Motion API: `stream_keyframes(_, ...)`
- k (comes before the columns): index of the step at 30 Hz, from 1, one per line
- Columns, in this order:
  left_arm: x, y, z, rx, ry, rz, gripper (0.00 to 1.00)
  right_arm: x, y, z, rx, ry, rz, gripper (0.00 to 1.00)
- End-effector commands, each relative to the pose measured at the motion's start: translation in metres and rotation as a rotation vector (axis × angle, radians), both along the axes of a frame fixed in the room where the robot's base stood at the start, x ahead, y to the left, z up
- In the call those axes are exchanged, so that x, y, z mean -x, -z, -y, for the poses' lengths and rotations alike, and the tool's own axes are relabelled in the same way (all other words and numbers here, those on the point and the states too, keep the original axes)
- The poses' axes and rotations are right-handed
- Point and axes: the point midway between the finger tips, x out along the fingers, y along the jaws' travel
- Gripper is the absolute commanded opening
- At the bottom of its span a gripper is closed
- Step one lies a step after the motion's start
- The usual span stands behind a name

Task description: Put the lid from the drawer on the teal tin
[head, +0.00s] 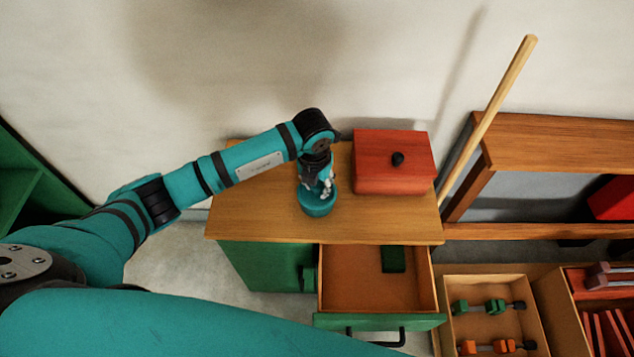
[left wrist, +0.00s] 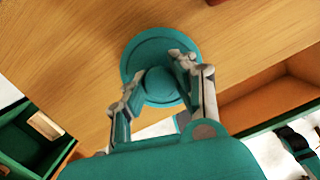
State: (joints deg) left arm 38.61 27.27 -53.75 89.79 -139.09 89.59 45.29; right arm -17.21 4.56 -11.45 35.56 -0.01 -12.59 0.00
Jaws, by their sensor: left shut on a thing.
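The teal tin (head: 318,210) stands upright on the wooden top of the green cabinet, near its front edge. My left gripper (head: 317,188) points down over it; the left wrist view also shows this gripper (left wrist: 157,78). Its fingers are shut on the round knob of the teal lid (left wrist: 150,46). The lid lies over the tin's top and looks roughly centred; whether it is fully seated I cannot tell. The open drawer (head: 345,280) below holds a dark green block (head: 393,259) and no lid. My right gripper is not in view.
A red box with a black knob (head: 394,163) stands right of the tin on the cabinet top (head: 260,208). A wooden pole (head: 490,115) leans against the wall. A wooden bench frame (head: 560,140) and a tray of coloured pieces (head: 490,283) are at the right.

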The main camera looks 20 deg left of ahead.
Motion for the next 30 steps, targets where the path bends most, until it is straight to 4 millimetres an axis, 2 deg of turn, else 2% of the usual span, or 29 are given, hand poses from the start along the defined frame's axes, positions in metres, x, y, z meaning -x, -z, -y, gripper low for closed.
stream_keyframes(5, -0.0001, 0.0044, -0.0002, 0.0, 0.0, 0.0, 0.0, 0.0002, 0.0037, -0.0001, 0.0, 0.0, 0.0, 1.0)
stream_keyframes(6, -0.0002, 0.0039, -0.0002, 0.0, 0.0, 0.0, 0.28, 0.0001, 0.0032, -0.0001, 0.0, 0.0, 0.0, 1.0)
stream_keyframes(12, -0.0001, 0.0036, -0.0002, 0.0, 0.0, 0.0, 0.53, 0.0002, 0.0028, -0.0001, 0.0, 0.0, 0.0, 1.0)
stream_keyframes(17, 0.0, 0.0036, -0.0002, 0.0, 0.0, 0.0, 0.53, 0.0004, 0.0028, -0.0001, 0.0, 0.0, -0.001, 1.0)
stream_keyframes(21, 0.0, 0.0037, -0.0002, 0.0, 0.0, 0.0, 0.68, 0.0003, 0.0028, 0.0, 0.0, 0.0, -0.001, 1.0)
stream_keyframes(30, -0.0001, 0.0025, -0.0001, 0.0, 0.0, 0.0, 0.68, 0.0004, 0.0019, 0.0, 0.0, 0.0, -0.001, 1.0)
